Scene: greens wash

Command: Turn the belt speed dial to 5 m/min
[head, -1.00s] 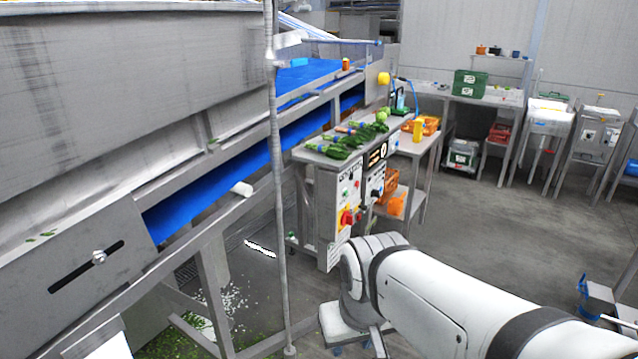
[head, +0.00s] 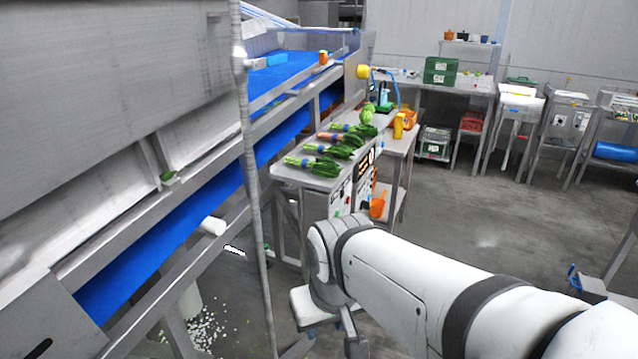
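The control panel (head: 341,198) is a pale box front under the end of the packing table, left of centre in the head view. Only its upper part shows, with small dark markings. My white arm covers its lower part, and I cannot make out the belt speed dial or its setting. The end of my arm hangs low in front of the panel, with what looks like my gripper (head: 328,322) pointing down. Its fingers are too unclear to tell their opening, and I see nothing held.
Bunches of greens (head: 322,166) lie on the packing table (head: 290,174). The blue conveyor belt (head: 150,262) slopes along the left, with a thin grey post (head: 256,190) before it. An orange scoop (head: 378,206) is on the lower shelf. The floor (head: 490,215) at right is open.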

